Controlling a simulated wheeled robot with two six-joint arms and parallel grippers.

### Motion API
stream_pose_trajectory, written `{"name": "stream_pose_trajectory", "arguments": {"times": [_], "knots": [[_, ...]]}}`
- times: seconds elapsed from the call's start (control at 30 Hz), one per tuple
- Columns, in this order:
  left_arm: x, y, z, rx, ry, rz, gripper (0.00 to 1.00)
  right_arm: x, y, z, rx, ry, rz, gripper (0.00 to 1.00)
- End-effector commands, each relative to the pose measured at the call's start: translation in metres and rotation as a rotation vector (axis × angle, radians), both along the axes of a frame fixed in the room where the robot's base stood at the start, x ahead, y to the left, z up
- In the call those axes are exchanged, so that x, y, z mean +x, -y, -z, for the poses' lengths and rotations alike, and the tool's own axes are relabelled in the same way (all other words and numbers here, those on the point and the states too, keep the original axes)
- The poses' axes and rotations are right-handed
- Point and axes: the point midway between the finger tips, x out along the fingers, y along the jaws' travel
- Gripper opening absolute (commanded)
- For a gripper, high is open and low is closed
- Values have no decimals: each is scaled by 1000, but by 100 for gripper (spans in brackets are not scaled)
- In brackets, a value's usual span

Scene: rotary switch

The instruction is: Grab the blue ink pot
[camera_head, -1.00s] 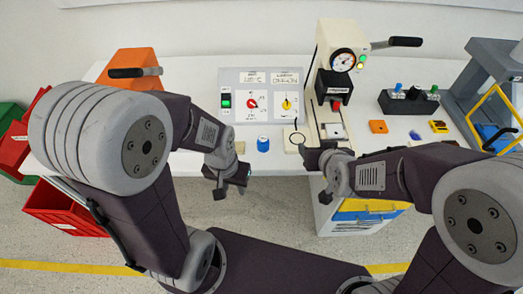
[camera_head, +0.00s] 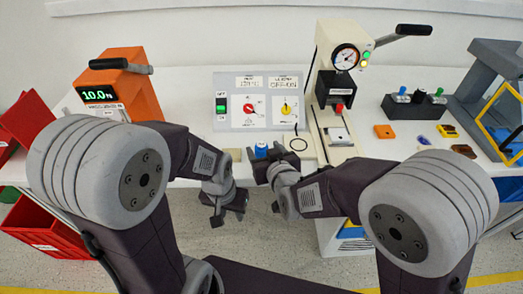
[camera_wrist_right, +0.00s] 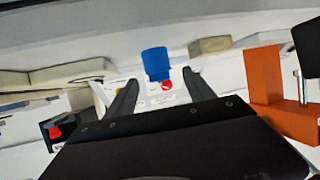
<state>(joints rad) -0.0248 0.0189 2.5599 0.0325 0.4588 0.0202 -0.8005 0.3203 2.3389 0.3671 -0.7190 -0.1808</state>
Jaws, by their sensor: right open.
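The blue ink pot (camera_head: 262,149) is a small blue cylinder near the front edge of the white table, below the switch panel. It also shows in the right wrist view (camera_wrist_right: 155,62), in line with the gap between the fingers. My right gripper (camera_head: 264,168) is close to the pot at the table edge and partly covers it in the head view. Its fingers are open and apart in the right wrist view (camera_wrist_right: 159,79); I cannot tell whether they touch the pot. My left gripper (camera_head: 227,210) hangs in front of the table edge, away from the pot, its jaws unclear.
Behind the pot stands the switch panel (camera_head: 257,102) with red and yellow knobs. A beige press (camera_head: 333,110) stands right of it and an orange device (camera_head: 131,95) left. A small beige block (camera_head: 233,154) lies beside the pot. Red bins (camera_head: 45,225) are on the left.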

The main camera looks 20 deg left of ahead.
Motion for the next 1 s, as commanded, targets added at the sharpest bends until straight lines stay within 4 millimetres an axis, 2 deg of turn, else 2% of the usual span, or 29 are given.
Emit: {"name": "stream_pose_trajectory", "arguments": {"times": [0.1, 0.2, 0.43, 0.47, 0.6, 0.67, 0.7, 1.0], "knots": [[0, 0, 6, 0, 0, 0, 36, 20, -10, 9, -1, 0, 2, 62], [0, 0, 7, 0, 0, 0, 36, 29, -17, 13, -1, -1, 0, 62], [0, 0, 7, 0, 0, 0, 36, 32, -18, 13, 0, -1, -1, 62], [0, 0, 7, 0, 0, 0, 36, 32, -18, 13, 0, -1, -1, 60], [0, 0, 7, 0, 0, 0, 36, 32, -18, 13, 0, -1, -1, 21], [0, 0, 7, 0, 0, 0, 36, 32, -18, 13, 0, -1, -1, 4], [0, 0, 7, 0, 0, 0, 36, 32, -18, 13, 0, -1, -1, 0], [0, 0, 4, 0, 0, 0, 36, 32, -18, 8, 0, 0, -1, 0]]}}
